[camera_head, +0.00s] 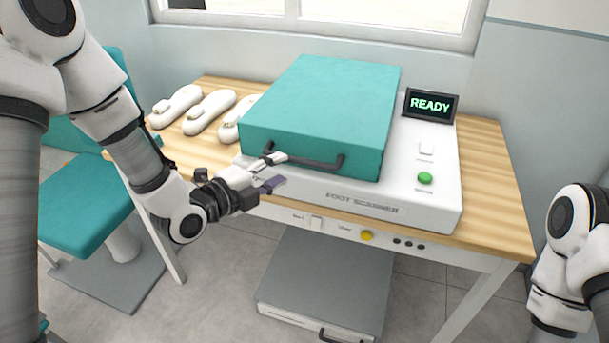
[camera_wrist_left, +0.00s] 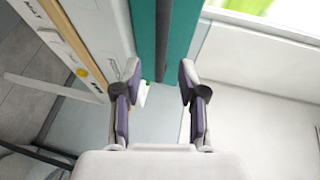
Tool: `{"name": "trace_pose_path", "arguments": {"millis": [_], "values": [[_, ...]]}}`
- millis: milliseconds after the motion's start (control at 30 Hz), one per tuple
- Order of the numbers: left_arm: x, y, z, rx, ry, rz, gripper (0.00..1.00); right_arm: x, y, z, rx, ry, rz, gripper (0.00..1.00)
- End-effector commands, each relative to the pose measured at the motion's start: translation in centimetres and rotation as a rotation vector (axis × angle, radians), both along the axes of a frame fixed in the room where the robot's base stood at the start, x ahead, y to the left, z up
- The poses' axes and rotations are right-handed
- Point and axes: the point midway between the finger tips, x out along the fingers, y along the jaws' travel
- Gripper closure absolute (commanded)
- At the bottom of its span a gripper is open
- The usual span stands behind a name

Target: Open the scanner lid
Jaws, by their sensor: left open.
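The teal scanner lid (camera_head: 318,98) lies closed on the white foot scanner (camera_head: 420,185). Its dark bar handle (camera_head: 318,162) runs along the lid's front face. My left gripper (camera_head: 279,171) is open at the left end of this handle. In the left wrist view the dark handle (camera_wrist_left: 163,40) lies between and beyond the two spread fingers of the gripper (camera_wrist_left: 160,75), in front of the teal lid (camera_wrist_left: 186,22). Contact between fingers and handle cannot be made out. My right arm shows at the right edge, its gripper out of frame.
The scanner stands on a wooden table (camera_head: 487,165). A screen (camera_head: 430,105) reads READY above a green button (camera_head: 425,178). Several white foot-shaped forms stand left of the lid. A teal chair (camera_head: 85,210) is at the left, and a grey box (camera_head: 330,280) lies below the table.

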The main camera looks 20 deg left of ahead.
Motion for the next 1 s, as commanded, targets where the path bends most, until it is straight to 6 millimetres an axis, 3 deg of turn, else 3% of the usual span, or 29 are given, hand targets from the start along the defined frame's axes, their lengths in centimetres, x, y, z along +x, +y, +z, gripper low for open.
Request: {"name": "trace_pose_path", "arguments": {"millis": [333, 667, 767, 800, 1000], "values": [[5.4, -2.6, -1.1, 0.003, 0.004, -0.003, 0.59, 0.0, 0.0, 1.1, 0.0, 0.001, 0.0, 1.0], [6.2, -3.0, -1.3, 0.0, 0.005, -0.001, 0.59, 0.0, 0.0, 1.1, 0.0, 0.001, 0.0, 1.0], [6.2, -3.0, -1.3, 0.0, 0.005, -0.001, 0.94, 0.0, 0.0, 1.1, 0.0, 0.001, 0.0, 1.0], [6.2, -3.0, -1.3, 0.0, 0.005, -0.001, 1.0, 0.0, 0.0, 1.1, 0.0, 0.001, 0.0, 1.0], [6.2, -3.0, -1.3, 0.0, 0.005, 0.0, 1.0, 0.0, 0.0, 1.1, 0.0, 0.001, 0.0, 1.0]]}}
